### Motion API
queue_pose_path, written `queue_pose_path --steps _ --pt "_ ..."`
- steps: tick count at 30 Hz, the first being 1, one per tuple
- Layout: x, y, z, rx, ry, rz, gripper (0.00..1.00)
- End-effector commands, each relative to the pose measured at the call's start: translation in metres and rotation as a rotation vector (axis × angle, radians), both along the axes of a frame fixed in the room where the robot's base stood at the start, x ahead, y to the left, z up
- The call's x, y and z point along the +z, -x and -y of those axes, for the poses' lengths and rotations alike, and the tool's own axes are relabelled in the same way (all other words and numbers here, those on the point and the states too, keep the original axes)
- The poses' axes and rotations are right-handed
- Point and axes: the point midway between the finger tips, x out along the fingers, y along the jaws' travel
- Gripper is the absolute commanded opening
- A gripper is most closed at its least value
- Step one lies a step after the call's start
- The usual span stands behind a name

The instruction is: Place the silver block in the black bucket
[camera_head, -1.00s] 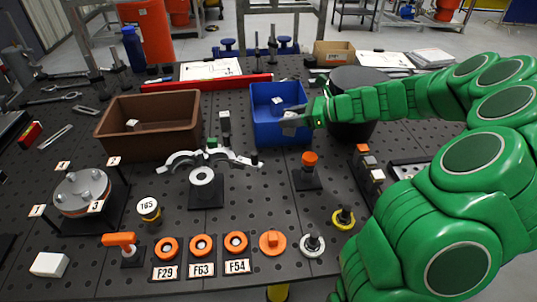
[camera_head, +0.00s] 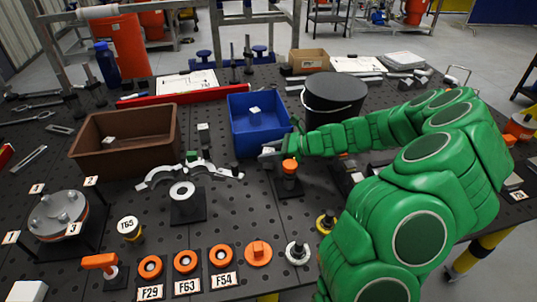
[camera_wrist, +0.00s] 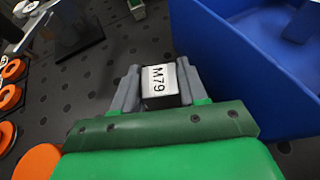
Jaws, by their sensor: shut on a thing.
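My gripper (camera_head: 270,151) is just in front of the blue bin's right front corner. The black bucket (camera_head: 334,98), with a thin light handle, stands upright behind my arm, right of the blue bin. I cannot see into it.
The blue bin (camera_head: 240,140) holds a small pale block (camera_head: 255,110). A brown bin (camera_head: 120,163) with another block is at left. An orange-topped post (camera_head: 290,168) stands close to my gripper. A cardboard box (camera_head: 308,60) is behind the bucket.

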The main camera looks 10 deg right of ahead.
Motion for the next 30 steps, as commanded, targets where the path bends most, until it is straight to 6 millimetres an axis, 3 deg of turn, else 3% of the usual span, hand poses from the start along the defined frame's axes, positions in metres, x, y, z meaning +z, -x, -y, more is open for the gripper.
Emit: queue_pose_path --steps 14,15,19,30 --pt "-0.01 0.0001 0.0 0.0 0.0 0.0 0.03" --pt "-0.0097 0.0001 0.0 0.0 0.0 0.0 0.48" --pt "-0.0095 0.0001 -0.0001 0.0 0.0 0.0 0.68" --pt "-0.0065 0.0 0.0001 0.0 0.001 0.0 0.68"
